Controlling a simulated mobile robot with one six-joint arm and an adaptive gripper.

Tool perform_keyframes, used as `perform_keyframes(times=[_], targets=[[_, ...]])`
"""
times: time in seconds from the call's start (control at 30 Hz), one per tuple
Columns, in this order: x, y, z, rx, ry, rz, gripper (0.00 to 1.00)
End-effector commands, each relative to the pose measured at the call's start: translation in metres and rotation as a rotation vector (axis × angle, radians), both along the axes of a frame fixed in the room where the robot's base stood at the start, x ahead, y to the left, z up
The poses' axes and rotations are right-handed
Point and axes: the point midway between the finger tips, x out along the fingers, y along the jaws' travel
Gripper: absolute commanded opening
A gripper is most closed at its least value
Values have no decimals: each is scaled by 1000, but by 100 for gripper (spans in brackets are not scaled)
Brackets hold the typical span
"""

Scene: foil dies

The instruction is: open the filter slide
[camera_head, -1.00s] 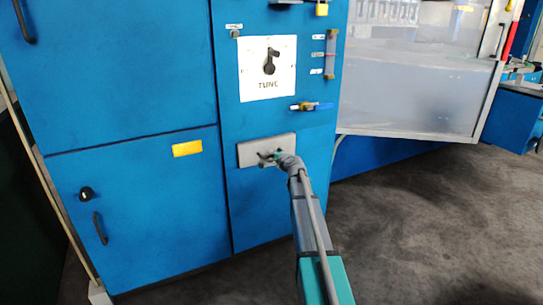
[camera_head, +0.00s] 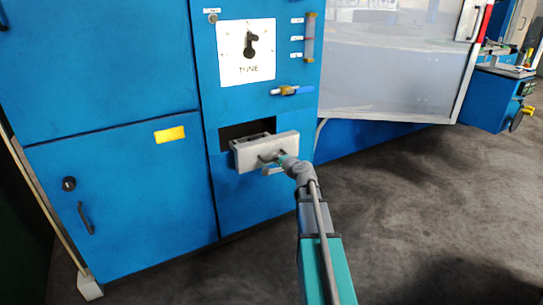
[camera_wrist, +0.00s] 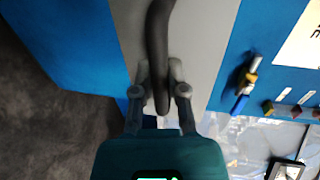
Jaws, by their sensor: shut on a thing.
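The filter slide (camera_head: 250,152) is a grey-fronted drawer low in the blue cabinet. It stands part way out, and a dark opening shows behind its front. My gripper (camera_head: 277,163) is at the slide's front and is shut on its handle. In the wrist view the dark curved handle (camera_wrist: 158,60) runs between the two fingers of my gripper (camera_wrist: 160,92), against the grey front panel (camera_wrist: 205,40). How far the slide reaches inside the cabinet is hidden.
Above the slide are a dial plate marked TUNE (camera_head: 247,65), a valve with a blue lever (camera_head: 290,90) and a sight tube (camera_head: 309,37). A cabinet door with a handle (camera_head: 85,217) is at left. A translucent panel (camera_head: 390,65) stands at right. The floor (camera_head: 430,210) is clear.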

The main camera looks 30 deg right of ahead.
Motion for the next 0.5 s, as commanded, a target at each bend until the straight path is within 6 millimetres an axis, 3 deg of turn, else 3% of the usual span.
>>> perform_keyframes(times=[0.33,0.37,0.5], targets=[[-1,0,0,-1,0,1,0],[-1,0,0,-1,0,1,20],[-1,0,0,-1,0,1,46]])
